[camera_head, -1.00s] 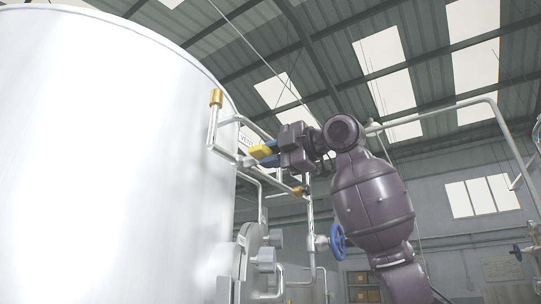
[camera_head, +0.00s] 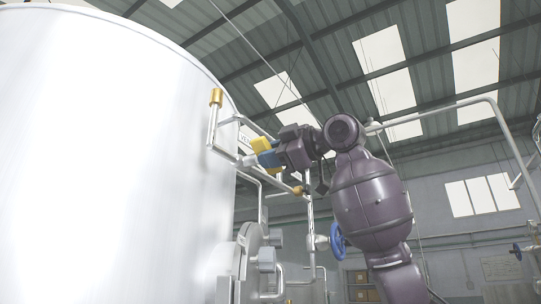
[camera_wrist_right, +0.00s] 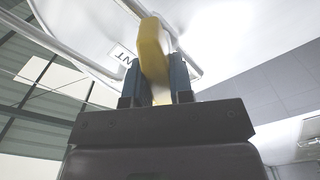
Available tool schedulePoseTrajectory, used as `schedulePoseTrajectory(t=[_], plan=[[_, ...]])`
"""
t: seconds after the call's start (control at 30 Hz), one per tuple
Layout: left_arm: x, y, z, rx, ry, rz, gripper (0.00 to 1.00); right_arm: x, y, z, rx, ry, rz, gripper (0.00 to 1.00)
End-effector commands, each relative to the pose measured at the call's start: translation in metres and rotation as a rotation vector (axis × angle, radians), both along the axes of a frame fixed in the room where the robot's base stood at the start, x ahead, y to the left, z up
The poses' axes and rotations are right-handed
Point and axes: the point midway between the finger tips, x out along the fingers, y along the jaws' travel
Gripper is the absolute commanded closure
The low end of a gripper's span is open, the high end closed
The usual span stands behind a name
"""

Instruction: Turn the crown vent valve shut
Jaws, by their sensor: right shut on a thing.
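The crown vent valve's yellow handle (camera_head: 261,143) is on the white pipework beside the upper right side of the big tank. My right gripper (camera_head: 267,156) reaches it from the right, and its blue fingers are shut on the handle. In the right wrist view the yellow handle (camera_wrist_right: 152,48) stands between the two blue fingers (camera_wrist_right: 157,82) and sticks out beyond them. A white label ending in "NT" (camera_wrist_right: 122,56) is just behind. The valve body is mostly hidden by the fingers and handle. My left gripper is not in view.
The white tank (camera_head: 110,150) fills the left side. A white pipe (camera_head: 212,130) with a brass cap (camera_head: 216,97) rises left of the handle. Open air lies above the gripper.

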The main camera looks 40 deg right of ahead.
Motion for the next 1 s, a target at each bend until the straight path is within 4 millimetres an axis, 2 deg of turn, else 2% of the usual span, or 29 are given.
schedulePoseTrajectory(t=[0.6,1.0], plan=[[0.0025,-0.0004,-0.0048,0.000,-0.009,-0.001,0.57,-0.0003,0.0005,-0.0008,0.540,0.225,0.001,1.00],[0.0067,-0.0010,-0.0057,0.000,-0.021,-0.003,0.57,0.0000,0.0004,-0.0007,0.824,0.342,0.001,1.00]])
